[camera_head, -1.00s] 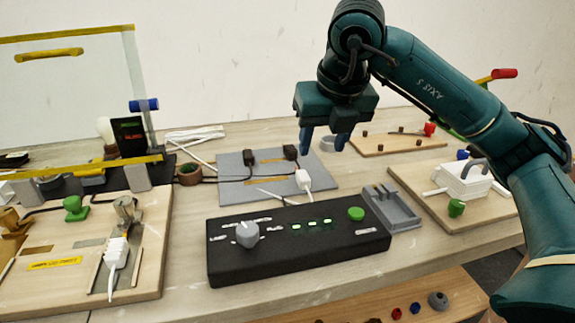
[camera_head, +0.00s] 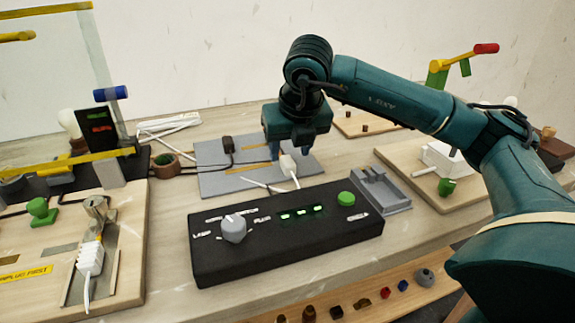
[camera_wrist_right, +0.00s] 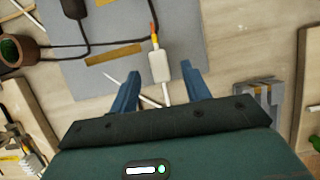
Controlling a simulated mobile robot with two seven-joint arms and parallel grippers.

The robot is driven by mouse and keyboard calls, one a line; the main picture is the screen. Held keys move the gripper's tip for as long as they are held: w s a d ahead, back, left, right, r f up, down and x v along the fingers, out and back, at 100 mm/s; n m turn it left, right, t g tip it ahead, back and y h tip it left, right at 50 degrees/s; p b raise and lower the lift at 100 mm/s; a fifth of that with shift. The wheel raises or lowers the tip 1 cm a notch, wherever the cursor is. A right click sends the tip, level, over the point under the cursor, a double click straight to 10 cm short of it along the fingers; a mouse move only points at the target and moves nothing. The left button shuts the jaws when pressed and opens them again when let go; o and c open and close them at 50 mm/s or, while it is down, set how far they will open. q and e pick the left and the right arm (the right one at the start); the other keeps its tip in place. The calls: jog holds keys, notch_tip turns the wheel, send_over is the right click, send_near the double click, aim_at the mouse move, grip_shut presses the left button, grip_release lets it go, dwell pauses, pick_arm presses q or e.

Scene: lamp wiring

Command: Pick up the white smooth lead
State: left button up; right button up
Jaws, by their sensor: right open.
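A white lead with a smooth, block-shaped body (camera_head: 289,166) lies on the grey mat (camera_head: 215,185) behind the black control box. In the right wrist view the white body (camera_wrist_right: 159,66) has an orange-red tip at its far end, and a thin white cable runs from its near end. My right gripper (camera_head: 288,157) points down over the mat. Its open blue fingers (camera_wrist_right: 158,72) appear on either side of the white body in the wrist view. I cannot tell whether they touch it. My left gripper is not in view.
The black control box (camera_head: 330,239) with a grey knob stands in front of the mat. A grey holder (camera_head: 380,190) is to its right. Another white plug (camera_head: 90,258) is on the left board. A black plug (camera_head: 228,145) and cables lie on the mat.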

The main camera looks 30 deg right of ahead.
aim_at(288, 160)
jog(key=shift+x, duration=1.5)
jog(key=shift+a, duration=0.1)
jog(key=shift+c, duration=0.2)
grip_shut()
